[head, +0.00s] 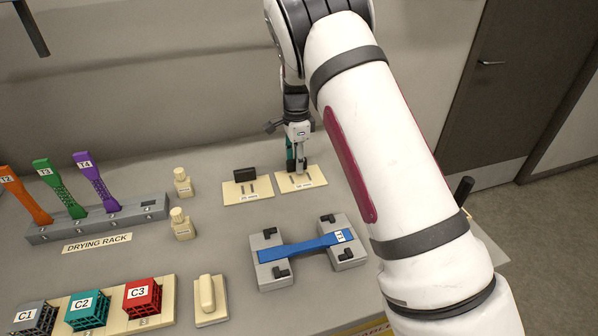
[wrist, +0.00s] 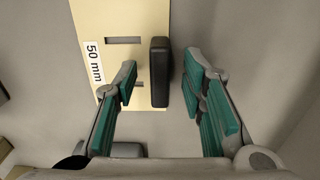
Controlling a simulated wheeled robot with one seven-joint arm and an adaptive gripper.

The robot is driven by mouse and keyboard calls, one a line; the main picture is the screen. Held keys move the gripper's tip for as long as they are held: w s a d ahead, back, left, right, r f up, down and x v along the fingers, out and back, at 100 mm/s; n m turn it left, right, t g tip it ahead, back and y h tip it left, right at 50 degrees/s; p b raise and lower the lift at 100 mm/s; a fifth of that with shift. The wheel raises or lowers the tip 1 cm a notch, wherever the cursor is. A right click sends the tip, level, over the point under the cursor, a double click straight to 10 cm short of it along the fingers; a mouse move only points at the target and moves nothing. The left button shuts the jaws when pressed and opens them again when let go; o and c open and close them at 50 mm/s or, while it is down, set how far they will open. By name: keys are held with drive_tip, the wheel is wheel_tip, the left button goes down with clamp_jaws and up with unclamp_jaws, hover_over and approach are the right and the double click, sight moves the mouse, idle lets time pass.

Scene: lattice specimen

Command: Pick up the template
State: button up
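The template appears to be the black upright block (wrist: 160,72) in the wrist view, standing on a cream plate labelled 50 mm (wrist: 93,20). My open gripper (wrist: 160,82) has one teal-padded finger on each side of the block, with a visible gap on both sides. In the head view my gripper (head: 297,165) points down over the right cream plate (head: 313,178), and the block there is mostly hidden by the fingers. A second black block (head: 244,174) stands on the left cream plate (head: 255,194).
A blue specimen (head: 305,248) lies across grey supports in front. Two cream bottles (head: 183,182) and the drying rack (head: 95,222) with coloured specimens are at left. Lattice cubes (head: 88,310) sit front left. A wall (head: 120,80) stands behind the table.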

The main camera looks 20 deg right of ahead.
drive_tip(key=shift+f, duration=0.35)
drive_tip(key=shift+c, duration=0.6)
clamp_jaws()
drive_tip(key=shift+r, duration=0.1)
